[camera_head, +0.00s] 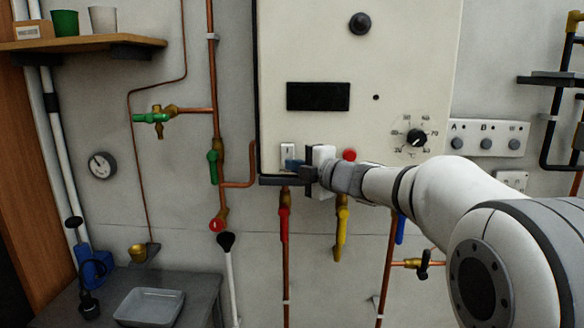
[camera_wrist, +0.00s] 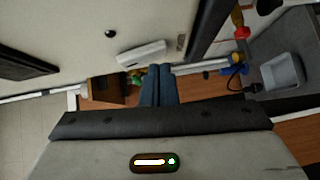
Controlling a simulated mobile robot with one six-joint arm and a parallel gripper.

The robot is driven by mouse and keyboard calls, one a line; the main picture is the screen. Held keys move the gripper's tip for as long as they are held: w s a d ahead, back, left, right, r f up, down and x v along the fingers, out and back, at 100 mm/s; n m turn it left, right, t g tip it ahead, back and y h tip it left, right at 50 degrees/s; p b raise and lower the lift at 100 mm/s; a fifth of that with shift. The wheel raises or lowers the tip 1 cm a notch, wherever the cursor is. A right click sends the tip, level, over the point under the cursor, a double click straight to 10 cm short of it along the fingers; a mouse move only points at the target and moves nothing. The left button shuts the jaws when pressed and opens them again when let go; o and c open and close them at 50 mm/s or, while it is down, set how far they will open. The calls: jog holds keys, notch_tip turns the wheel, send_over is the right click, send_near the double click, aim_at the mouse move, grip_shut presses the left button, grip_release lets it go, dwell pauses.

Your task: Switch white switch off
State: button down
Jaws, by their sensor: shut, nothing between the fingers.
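The white switch (camera_head: 287,149) sits low on the left of the cream boiler panel (camera_head: 400,80). Its lower part is hidden behind my gripper (camera_head: 291,164) in the head view. In the wrist view a white raised block that looks like the switch (camera_wrist: 142,53) stands out from the panel face. My gripper (camera_wrist: 160,70) is shut and empty, its blue fingertips together just at the edge of that block. I cannot tell whether they touch it, or which way the switch is tipped.
A red button (camera_head: 349,155) and a temperature dial (camera_head: 416,138) are to the right on the panel. Below hang red (camera_head: 283,208) and yellow (camera_head: 341,230) valve handles. A grey bench with a tray (camera_head: 150,306) is at the lower left. The wall left of the panel carries copper pipes.

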jog(key=s+d+f+b, duration=0.1)
jog(key=s+d+b, duration=0.2)
jog(key=s+d, duration=0.3)
jog(key=s, duration=0.4)
jog(key=shift+s+d+f, duration=0.25)
jog(key=shift+s+d, duration=0.1)
